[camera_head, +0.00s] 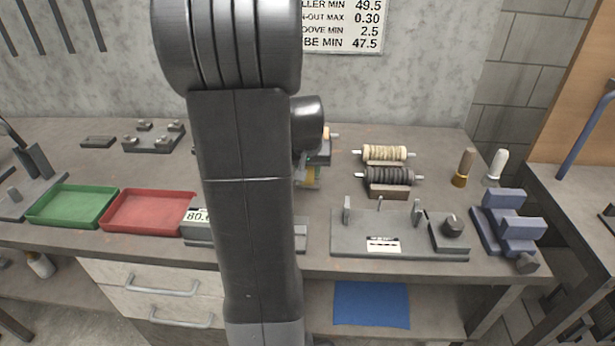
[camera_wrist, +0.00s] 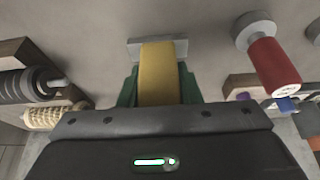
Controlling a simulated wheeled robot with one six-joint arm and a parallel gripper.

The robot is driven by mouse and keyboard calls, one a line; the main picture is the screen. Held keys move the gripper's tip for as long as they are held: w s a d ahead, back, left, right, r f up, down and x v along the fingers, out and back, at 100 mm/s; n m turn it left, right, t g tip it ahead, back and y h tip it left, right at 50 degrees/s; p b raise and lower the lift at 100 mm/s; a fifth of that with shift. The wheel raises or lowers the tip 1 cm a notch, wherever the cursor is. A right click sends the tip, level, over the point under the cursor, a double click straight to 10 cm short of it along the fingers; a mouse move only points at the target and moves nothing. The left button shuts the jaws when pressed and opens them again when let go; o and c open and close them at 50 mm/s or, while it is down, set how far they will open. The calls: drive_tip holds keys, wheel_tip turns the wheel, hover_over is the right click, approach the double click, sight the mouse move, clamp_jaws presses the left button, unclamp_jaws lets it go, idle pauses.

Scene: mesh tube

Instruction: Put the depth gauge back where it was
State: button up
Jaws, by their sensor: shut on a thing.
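The depth gauge (camera_wrist: 160,72) shows in the wrist view as a flat yellow body with a grey crossbar at its far end. My gripper (camera_wrist: 157,85) has a green finger on each side of the yellow body and is shut on it. In the head view, a small yellow part of the gauge (camera_head: 311,176) shows below my gripper (camera_head: 308,168), above the bench just right of my arm. My arm hides much of the gripper and the bench behind it. I cannot tell how high the gauge is above the bench.
Two rollers on a rack (camera_head: 388,191) stand right of the gripper. A grey fixture (camera_head: 345,240) is nearer the front, with a blue stepped block (camera_head: 512,226) to its right. Red (camera_head: 150,230) and green (camera_head: 48,219) trays lie left. Bare bench shows around the rollers.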

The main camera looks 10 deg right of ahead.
drive_tip(key=shift+f, duration=0.95)
drive_tip(key=shift+f, duration=0.2)
drive_tip(key=o, duration=1.1)
drive_tip(key=shift+r, duration=0.4)
drive_tip(key=v, duration=1.1)
drive_tip(key=shift+s+r+p, duration=0.25)
drive_tip(key=shift+p, duration=0.1)
drive_tip(key=shift+a, duration=0.1)
